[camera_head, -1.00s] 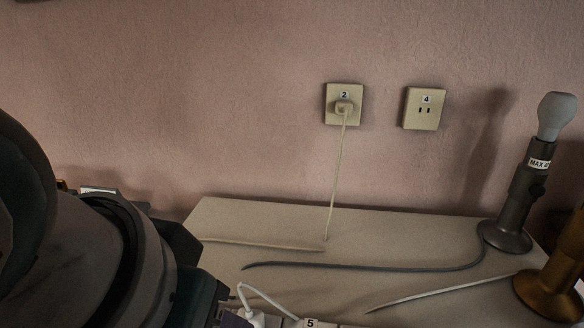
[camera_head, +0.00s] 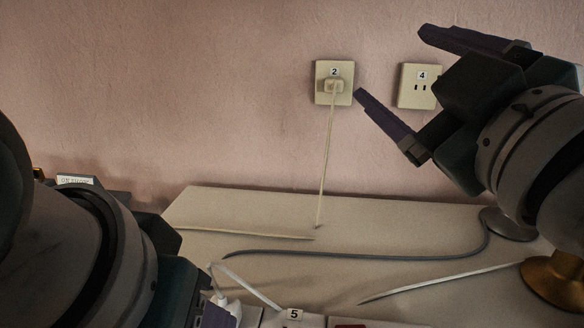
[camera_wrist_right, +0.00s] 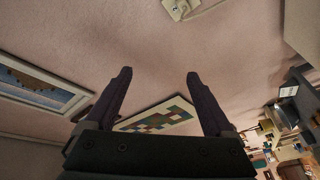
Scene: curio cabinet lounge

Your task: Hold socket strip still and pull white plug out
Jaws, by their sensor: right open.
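The white socket strip (camera_head: 312,321) lies at the bottom edge of the head view, mostly cut off, with a label 5 and a bit of red on it. A white plug (camera_head: 223,299) with a white cord shows at its left end; whether it is fully seated is hidden. My left gripper (camera_head: 214,315) is low beside this plug, with one purple finger partly visible; its jaws are too hidden to judge. My right gripper (camera_head: 392,64) is open and empty, raised before the wall between sockets 2 and 4. Its spread fingers also show in the right wrist view (camera_wrist_right: 158,76).
Wall socket 2 (camera_head: 320,92) holds a beige plug (camera_head: 334,87) with a hanging cord. Wall socket 4 (camera_head: 408,92) is empty and partly covered by my right gripper. A grey cable (camera_head: 350,256) and a brass lamp base (camera_head: 552,284) are on the cabinet top (camera_head: 400,225).

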